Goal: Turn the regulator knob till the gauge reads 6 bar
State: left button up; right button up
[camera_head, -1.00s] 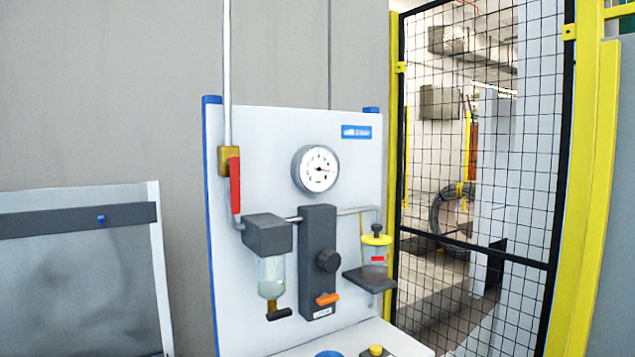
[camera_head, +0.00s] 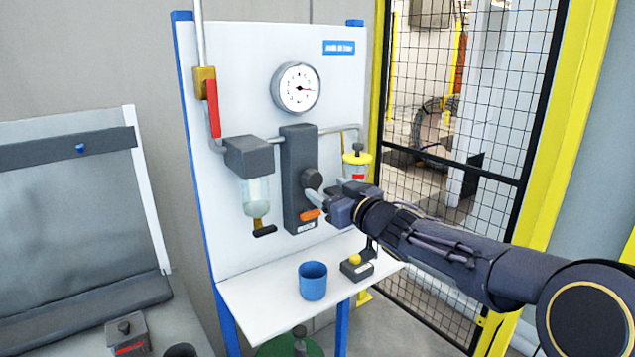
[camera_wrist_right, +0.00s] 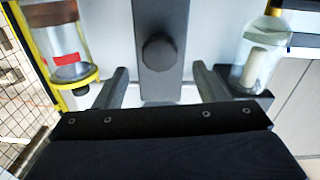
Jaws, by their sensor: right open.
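The regulator knob (camera_head: 311,179) is dark and round, on the dark upright regulator block (camera_head: 299,160). In the right wrist view the knob (camera_wrist_right: 159,52) sits ahead of and between the fingers. My left gripper is not in view.
A red-handled valve (camera_head: 213,107) and a filter bowl (camera_head: 256,196) are left of the block. A yellow-topped cup (camera_head: 357,158) is to its right. A blue cup (camera_head: 313,281) and a small yellow-button box (camera_head: 355,266) stand on the white shelf (camera_head: 265,300). A mesh fence (camera_head: 470,120) is at right.

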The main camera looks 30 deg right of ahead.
aim_at(315, 182)
jog(key=w, duration=0.5)
jog(key=shift+w+a, duration=0.1)
jog(key=shift+a, duration=0.05)
jog(key=c, duration=1)
